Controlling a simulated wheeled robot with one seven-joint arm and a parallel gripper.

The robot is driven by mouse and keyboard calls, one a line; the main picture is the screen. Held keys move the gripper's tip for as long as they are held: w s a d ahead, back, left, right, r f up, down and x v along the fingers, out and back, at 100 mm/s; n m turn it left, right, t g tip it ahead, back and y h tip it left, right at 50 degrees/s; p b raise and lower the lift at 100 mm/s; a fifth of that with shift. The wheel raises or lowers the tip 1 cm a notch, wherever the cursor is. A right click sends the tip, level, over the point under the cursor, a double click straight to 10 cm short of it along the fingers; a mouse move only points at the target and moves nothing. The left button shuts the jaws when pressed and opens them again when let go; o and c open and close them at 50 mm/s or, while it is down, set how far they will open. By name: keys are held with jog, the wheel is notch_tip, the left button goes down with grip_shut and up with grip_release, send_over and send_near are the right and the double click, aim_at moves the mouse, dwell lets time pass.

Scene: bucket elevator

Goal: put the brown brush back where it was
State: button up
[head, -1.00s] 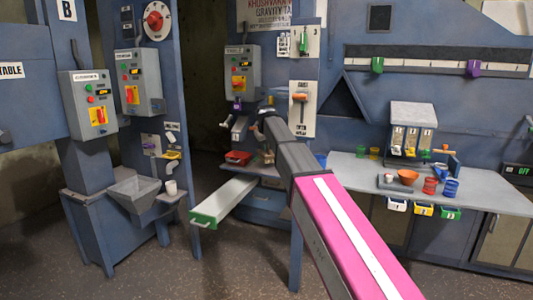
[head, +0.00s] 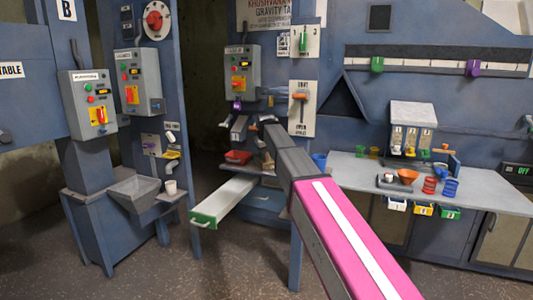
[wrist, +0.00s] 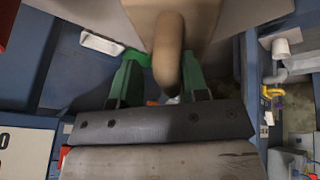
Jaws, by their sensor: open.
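In the wrist view a brown rounded, elongated thing (wrist: 168,45), which looks like the brush's handle, reaches down between my gripper's green fingers (wrist: 160,82). The fingers stand apart on either side of it, and I see a gap at the left finger. Its far end runs up toward a pale brownish surface, and its lower end is hidden near the finger roots. In the head view my arm covers my gripper, and I cannot make out the brush there.
A long white drawer with a green front (head: 204,221) sticks out left of my arm. A red tray (head: 238,157) lies on the shelf behind. A grey bench (head: 345,170) with bowls and cups stands right. A yellow hook (wrist: 272,92) shows at the wrist view's right.

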jog(key=v, duration=1.2)
dwell(1.1)
